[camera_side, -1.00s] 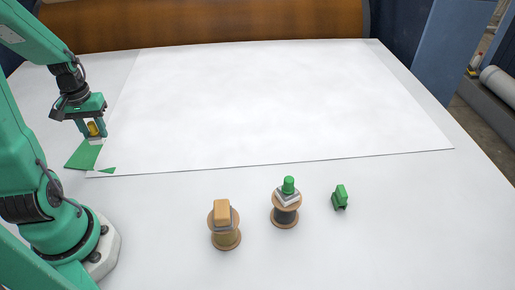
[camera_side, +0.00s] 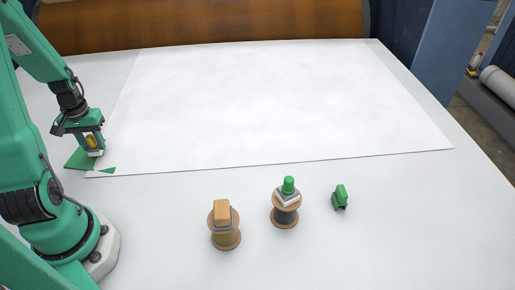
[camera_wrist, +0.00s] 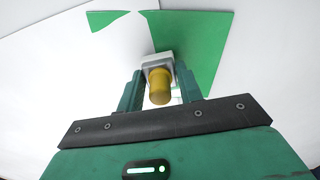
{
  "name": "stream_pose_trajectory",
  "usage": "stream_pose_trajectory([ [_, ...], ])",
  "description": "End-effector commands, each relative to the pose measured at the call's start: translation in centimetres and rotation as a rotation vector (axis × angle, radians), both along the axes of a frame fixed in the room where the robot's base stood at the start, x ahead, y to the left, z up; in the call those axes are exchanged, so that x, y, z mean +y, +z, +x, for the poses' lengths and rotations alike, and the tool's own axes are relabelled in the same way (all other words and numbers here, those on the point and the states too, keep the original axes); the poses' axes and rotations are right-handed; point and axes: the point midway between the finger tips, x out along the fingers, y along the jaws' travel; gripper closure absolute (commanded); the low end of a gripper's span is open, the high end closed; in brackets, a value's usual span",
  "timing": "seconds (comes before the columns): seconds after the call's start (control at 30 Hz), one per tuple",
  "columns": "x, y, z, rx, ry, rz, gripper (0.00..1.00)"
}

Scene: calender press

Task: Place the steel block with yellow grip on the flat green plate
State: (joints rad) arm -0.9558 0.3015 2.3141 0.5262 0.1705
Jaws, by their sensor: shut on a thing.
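The steel block with yellow grip (camera_side: 95,153) is held upright between the fingers of my gripper (camera_side: 91,143), low at the left of the table. In the wrist view its yellow grip (camera_wrist: 160,86) stands between the two fingers, with the pale steel block behind it. The flat green plate (camera_side: 75,161) lies just beneath and left of the block. In the wrist view the plate (camera_wrist: 207,45) extends to the block's right, and the block is at the plate's left edge. I cannot tell whether the block touches it.
A large white sheet (camera_side: 270,105) covers the table's middle, its corner near the plate. A small green triangle (camera_side: 108,171) shows at its front edge. Two spools (camera_side: 226,239) (camera_side: 285,216) bearing blocks with tan and green grips, and a green clip (camera_side: 340,197), stand in front.

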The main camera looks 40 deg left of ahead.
Motion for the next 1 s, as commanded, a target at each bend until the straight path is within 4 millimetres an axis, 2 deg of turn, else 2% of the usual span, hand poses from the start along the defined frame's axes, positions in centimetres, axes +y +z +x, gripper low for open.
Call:
stream_pose_trajectory([
  [0.53, 0.01, -0.79, 0.01, -0.001, 0.000, 0.001, 0.89],
  [0.57, 0.01, -0.78, 0.01, -0.001, 0.000, 0.001, 0.60],
  [0.67, 0.01, -0.76, 0.01, -0.001, 0.000, 0.001, 0.42],
  [1.0, 0.01, -0.70, 0.01, -0.001, 0.000, 0.001, 0.42],
])
